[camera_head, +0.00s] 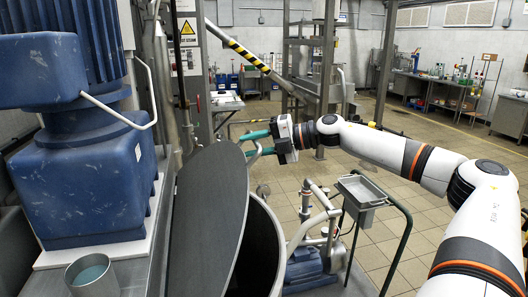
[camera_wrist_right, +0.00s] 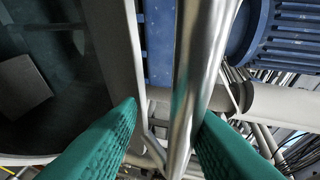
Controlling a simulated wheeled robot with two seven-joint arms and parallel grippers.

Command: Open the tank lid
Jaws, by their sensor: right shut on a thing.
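The tank lid (camera_head: 205,220) is a large dark grey disc, raised and steeply tilted beside the tank (camera_head: 266,235). The tank's curved rim and dark inside show to the right of the lid. My right gripper (camera_head: 249,145) reaches in from the right at the lid's upper edge. Its green fingers are shut on the lid handle, a shiny metal bar (camera_wrist_right: 195,70) that runs between the fingertips in the right wrist view. The handle is largely hidden by the fingers in the head view. My left gripper is not in view.
A blue motor housing (camera_head: 78,180) stands close at the left, with a metal cup (camera_head: 92,275) below it. A pump (camera_head: 305,268) and a cart with a small tray (camera_head: 362,190) stand right of the tank. Tiled floor (camera_head: 400,215) lies open beyond.

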